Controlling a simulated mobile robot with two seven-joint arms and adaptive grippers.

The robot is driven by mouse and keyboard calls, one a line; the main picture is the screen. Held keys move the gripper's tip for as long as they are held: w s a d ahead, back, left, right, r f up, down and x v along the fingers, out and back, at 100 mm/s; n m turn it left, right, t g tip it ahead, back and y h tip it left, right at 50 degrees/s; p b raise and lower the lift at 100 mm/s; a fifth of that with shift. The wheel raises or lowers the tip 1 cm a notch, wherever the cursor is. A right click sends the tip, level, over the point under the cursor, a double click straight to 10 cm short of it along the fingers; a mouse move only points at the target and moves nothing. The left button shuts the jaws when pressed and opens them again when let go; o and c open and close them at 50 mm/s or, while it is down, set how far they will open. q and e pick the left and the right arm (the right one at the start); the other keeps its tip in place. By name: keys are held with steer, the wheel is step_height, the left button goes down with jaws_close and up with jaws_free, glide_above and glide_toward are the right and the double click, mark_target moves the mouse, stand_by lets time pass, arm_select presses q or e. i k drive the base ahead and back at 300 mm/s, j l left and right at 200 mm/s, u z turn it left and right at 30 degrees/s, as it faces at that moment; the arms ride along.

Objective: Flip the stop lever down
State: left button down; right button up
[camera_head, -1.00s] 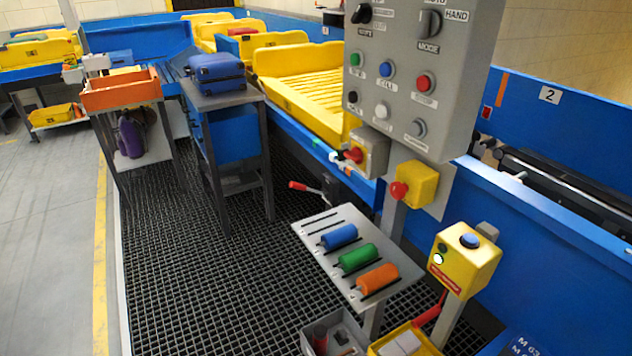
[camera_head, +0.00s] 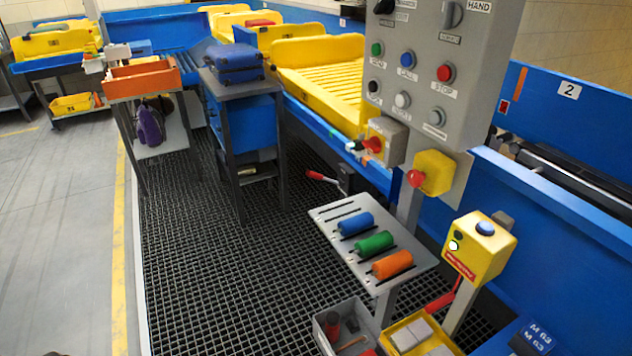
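A red-handled lever (camera_head: 322,177) sticks out to the left from a dark mount low on the conveyor's side, its handle close to level and raised slightly at the red tip. A second red handle (camera_head: 440,302) slants at the post under the yellow button box (camera_head: 479,246). I cannot read a label that tells which is the stop lever. Neither of my grippers is in view, and nothing touches either handle.
A grey control panel (camera_head: 408,118) stands above a slotted plate (camera_head: 335,212) with blue, green and orange handles. A grey bin (camera_head: 322,335) and yellow bin (camera_head: 388,344) are at the bottom. A blue suitcase (camera_head: 233,62) lies on a stand. Grating floor (camera_head: 230,270) is clear at left.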

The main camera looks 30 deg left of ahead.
mark_target(309, 172)
steer(key=k, duration=0.55)
steer(key=z, duration=1.25)
steer(key=j, duration=1.3)
steer(key=k+j, duration=0.1)
steer(key=j, duration=1.2)
steer(key=j+z, duration=0.1)
steer(key=j, duration=1.2)
